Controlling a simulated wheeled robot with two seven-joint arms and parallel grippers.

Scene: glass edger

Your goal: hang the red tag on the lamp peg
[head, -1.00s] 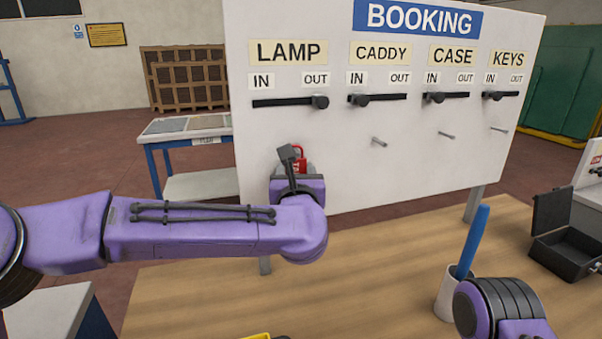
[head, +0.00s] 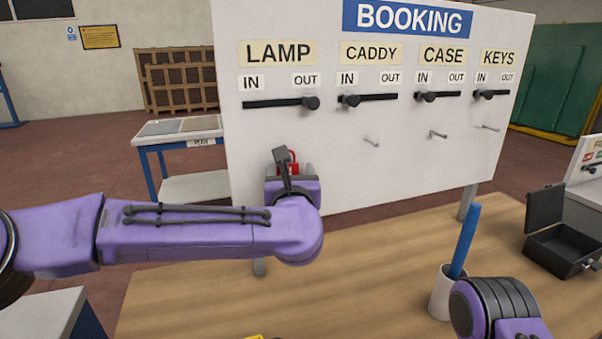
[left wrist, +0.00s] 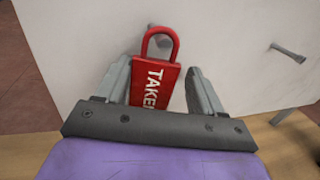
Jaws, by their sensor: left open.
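The red tag (left wrist: 160,85), a padlock shape lettered "TAKE…", is upright and slightly tilted at the board in the left wrist view. Its shackle is at the lamp peg (left wrist: 154,30), whose end shows at the loop's top; the tag appears to hang there. In the head view only a bit of the red tag (head: 292,160) shows above my wrist, below the LAMP label (head: 278,53). My left gripper (left wrist: 158,78) is open, its fingers on either side of the tag, with a gap visible on the right. My right arm shows at lower right, its gripper out of view.
The white booking board (head: 350,170) has bare caddy (head: 371,141), case (head: 438,134) and keys (head: 487,127) pegs. A cup (head: 440,295) with a blue stick and an open black case (head: 560,245) stand on the wooden table (head: 380,270).

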